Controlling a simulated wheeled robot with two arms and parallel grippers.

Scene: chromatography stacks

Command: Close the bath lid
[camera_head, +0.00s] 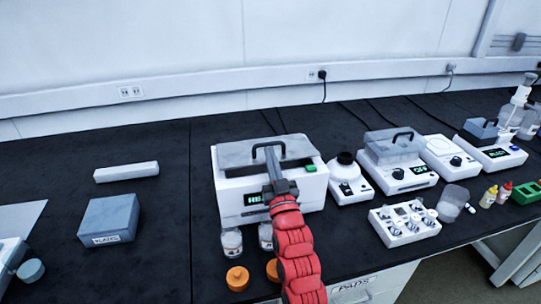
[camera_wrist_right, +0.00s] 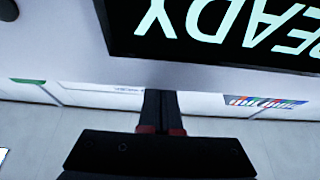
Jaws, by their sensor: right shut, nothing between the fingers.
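The bath is a white box (camera_head: 228,187) with a lit green display on its front, in the middle of the bench in the head view. Its grey lid (camera_head: 235,155) lies across the top, with a black arched handle (camera_head: 268,146). Whether the lid is fully seated is hard to tell. My right gripper (camera_head: 271,160) is at the front of the bath, overlapping the handle in the picture; contact is unclear. In the right wrist view its fingers (camera_wrist_right: 160,100) are together and empty, close to the display (camera_wrist_right: 220,30) reading READY. My left gripper is not seen.
Bottles (camera_head: 231,243) and orange-capped jars (camera_head: 237,278) stand in front of the bath. A grey block (camera_head: 109,220) and white bar (camera_head: 126,172) lie to the left. A small white device (camera_head: 350,190) and another lidded unit (camera_head: 400,180) stand close on the right.

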